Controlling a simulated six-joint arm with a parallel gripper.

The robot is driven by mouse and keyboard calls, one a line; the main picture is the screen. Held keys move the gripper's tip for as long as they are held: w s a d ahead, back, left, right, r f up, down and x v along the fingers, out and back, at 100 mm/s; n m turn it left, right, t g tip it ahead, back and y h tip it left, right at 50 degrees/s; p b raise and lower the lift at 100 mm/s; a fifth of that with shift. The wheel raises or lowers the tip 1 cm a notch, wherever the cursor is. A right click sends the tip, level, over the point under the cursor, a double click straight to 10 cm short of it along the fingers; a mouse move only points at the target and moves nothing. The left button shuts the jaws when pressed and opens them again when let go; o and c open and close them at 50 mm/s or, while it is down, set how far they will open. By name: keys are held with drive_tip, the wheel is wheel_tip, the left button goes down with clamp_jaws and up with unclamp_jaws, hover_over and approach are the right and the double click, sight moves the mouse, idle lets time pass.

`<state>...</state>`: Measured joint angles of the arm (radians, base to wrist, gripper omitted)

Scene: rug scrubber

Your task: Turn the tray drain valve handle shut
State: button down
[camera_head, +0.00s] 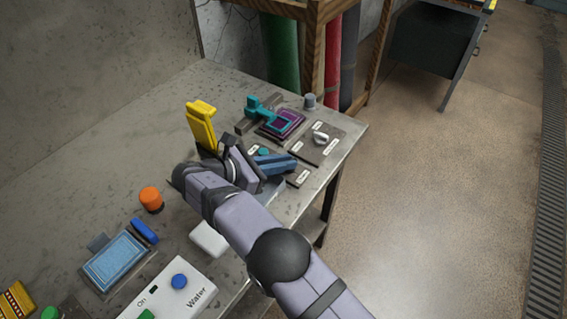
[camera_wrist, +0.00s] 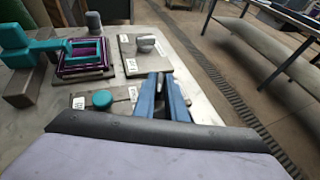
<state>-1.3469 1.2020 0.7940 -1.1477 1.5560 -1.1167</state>
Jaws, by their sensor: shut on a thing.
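My gripper (camera_wrist: 162,82) has two blue fingers, shut on a narrow grey piece (camera_wrist: 160,88) low over the near plate. The fingers hide most of this piece, so I cannot tell its full shape or whether it is the drain valve handle. A round teal knob (camera_wrist: 102,98) stands just left of the fingers, apart from them, and also shows in the head view (camera_head: 263,152). The labels are too small to read.
A yellow block (camera_head: 201,125) stands left of my wrist. The table's right edge is close.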

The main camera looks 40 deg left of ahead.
drive_tip(key=shift+r, duration=0.1)
drive_tip(key=c, duration=1.8)
unclamp_jaws()
wheel_tip(320, 180, up, 10)
drive_tip(key=b, duration=0.1)
